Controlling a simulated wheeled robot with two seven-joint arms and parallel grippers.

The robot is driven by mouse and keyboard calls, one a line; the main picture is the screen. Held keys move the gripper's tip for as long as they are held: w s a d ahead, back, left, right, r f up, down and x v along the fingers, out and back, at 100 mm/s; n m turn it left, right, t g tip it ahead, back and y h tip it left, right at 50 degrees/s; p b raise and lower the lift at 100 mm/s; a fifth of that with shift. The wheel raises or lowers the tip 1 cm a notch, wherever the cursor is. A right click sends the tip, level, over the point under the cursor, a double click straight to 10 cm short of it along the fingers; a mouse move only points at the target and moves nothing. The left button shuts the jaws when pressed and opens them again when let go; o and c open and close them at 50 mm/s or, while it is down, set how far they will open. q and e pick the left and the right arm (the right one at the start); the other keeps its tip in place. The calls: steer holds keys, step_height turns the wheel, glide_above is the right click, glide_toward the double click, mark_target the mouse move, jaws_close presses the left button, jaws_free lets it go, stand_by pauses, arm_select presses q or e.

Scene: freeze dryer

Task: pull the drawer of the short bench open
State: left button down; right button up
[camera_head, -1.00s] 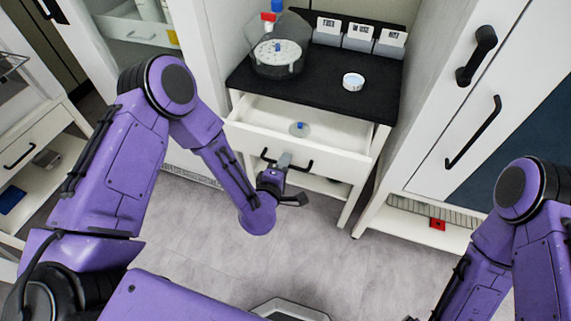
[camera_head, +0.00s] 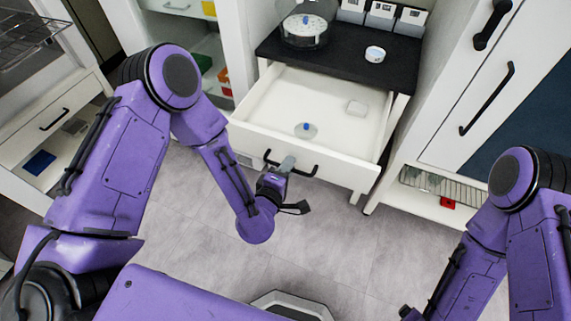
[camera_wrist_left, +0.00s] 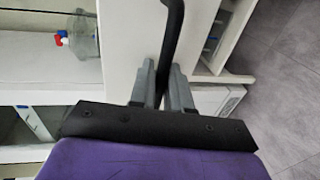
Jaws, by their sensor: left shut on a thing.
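The white drawer (camera_head: 262,108) of the short bench (camera_head: 330,45) stands well out from under the black top. Its front carries a black bar handle (camera_head: 308,171). My left gripper (camera_head: 286,164) is shut on that handle, near its middle. In the left wrist view the two grey fingers (camera_wrist_left: 158,82) close around the black handle (camera_wrist_left: 172,35).
On the bench top are a clear round vessel (camera_head: 303,28), a small white dish (camera_head: 375,54) and several white card boxes (camera_head: 381,14). A tall white cabinet with black handles (camera_head: 491,22) stands to the right. The grey floor (camera_head: 330,240) before the drawer is clear.

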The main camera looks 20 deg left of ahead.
arm_select(q)
steer(key=c, duration=1.3)
jaws_free()
steer(key=shift+s, duration=0.1)
steer(key=v, duration=1)
steer(key=shift+s+b, duration=0.2)
steer(key=shift+b, duration=0.25)
steer(key=shift+d, duration=0.15)
steer(key=s+a+f+m+g+y+p, duration=0.1)
steer(key=s+a+f+m+g, duration=0.25)
steer(key=f+m, duration=0.2)
steer(key=s+a+f+m+g+y, duration=0.1)
steer(key=s+a+f+m+g, duration=0.1)
steer(key=a+f+m+g, duration=0.3)
steer(key=s+a+f+g+y, duration=0.1)
steer(key=s+a+f+g, duration=0.1)
steer(key=s+a+f, duration=0.1)
steer(key=s+a+f+g+y+p, duration=0.1)
steer(key=s+a+f+y, duration=0.1)
steer(key=s+a, duration=0.3)
steer(key=s, duration=0.2)
steer(key=shift+s+a+f+g, duration=0.25)
steer(key=shift+f+g, duration=0.1)
steer(key=shift+f, duration=0.05)
